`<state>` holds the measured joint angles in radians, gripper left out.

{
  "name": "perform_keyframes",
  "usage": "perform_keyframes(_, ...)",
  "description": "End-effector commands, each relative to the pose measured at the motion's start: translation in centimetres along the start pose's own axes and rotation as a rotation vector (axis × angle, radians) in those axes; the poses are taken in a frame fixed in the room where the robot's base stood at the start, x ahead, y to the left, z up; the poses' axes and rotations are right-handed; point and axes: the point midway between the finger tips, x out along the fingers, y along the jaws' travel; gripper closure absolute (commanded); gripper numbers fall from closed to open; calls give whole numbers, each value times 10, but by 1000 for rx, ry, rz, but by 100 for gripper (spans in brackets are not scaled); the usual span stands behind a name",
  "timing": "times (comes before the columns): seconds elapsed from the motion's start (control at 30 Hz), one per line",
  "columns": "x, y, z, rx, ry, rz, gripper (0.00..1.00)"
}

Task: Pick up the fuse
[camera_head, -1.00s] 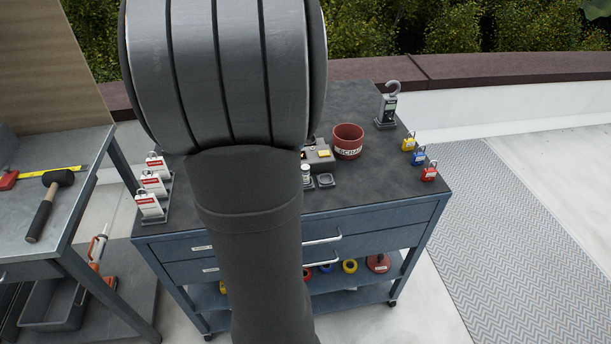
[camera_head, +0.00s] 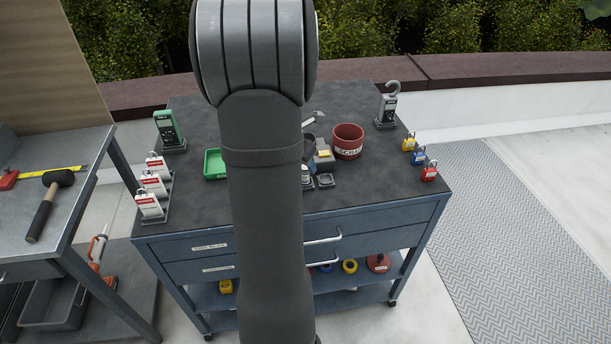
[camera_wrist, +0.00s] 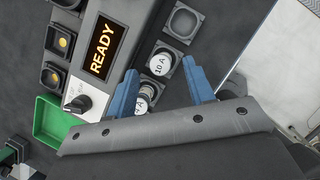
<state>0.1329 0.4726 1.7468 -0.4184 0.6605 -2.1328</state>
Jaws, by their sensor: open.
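In the wrist view, a round white-topped fuse marked "10 A" (camera_wrist: 159,64) sits in a square grey holder. A second white-topped fuse (camera_wrist: 143,96), its label partly covered, is beside the left finger. My gripper (camera_wrist: 160,67) is open, its two blue fingers spread on either side of the 10 A fuse. I cannot tell whether either finger touches it. In the head view my arm hides much of this area. A small white fuse top (camera_head: 307,176) shows just right of the arm.
An empty square holder (camera_wrist: 183,22) lies past the 10 A fuse. A panel reading READY (camera_wrist: 103,50) with a knob (camera_wrist: 78,102) is to the left, near a green tray (camera_wrist: 52,118). A red SCRAP cup (camera_head: 348,142), padlocks (camera_head: 429,173) and a green meter (camera_head: 166,128) stand around.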

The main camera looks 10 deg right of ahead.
Motion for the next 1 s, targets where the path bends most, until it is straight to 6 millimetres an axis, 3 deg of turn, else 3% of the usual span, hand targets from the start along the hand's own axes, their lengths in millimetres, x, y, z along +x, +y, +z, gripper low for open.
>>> perform_keyframes(0.33,44,-1,-5,-1,2,-2,51)
perform_keyframes(0.67,50,-1,-5,-1,0,0,51)
perform_keyframes(0.9,50,-1,-5,-1,0,0,99)
perform_keyframes(1.0,50,-1,-5,-1,0,0,100)
